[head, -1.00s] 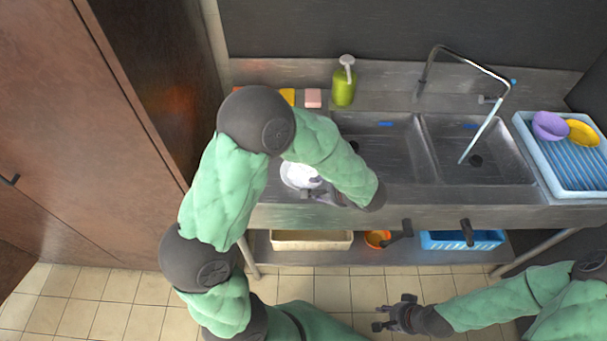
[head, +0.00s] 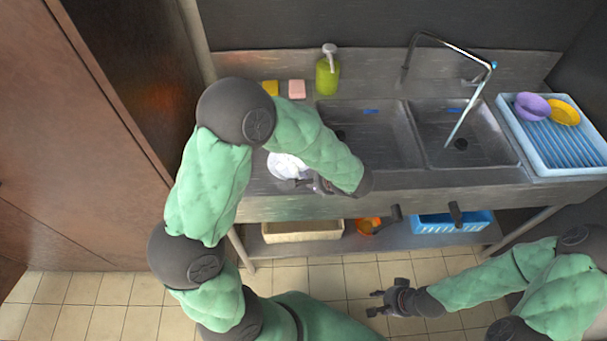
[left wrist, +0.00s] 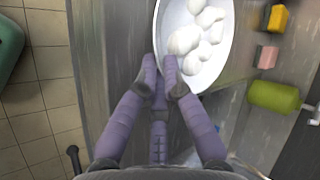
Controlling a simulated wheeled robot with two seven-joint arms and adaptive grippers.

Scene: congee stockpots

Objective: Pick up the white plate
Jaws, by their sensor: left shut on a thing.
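The white plate (head: 284,171) is on the counter left of the sinks, partly hidden behind my left arm in the head view. In the left wrist view the plate (left wrist: 212,74) holds several white rounded pieces (left wrist: 186,40). My left gripper (head: 296,184) is at the plate's near edge. In the left wrist view its purple fingers (left wrist: 160,66) are close together at the rim, shut on the plate. I cannot tell whether the plate is clear of the counter. My right gripper (head: 377,302) is open and empty, low in front of the counter.
A green soap bottle (head: 327,76), a pink sponge (head: 297,89) and a yellow sponge (head: 270,87) stand behind the plate. Two sink basins (head: 367,137) lie to the right, then a blue rack (head: 556,148) with purple and yellow bowls. A cream bin (head: 302,231) is below.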

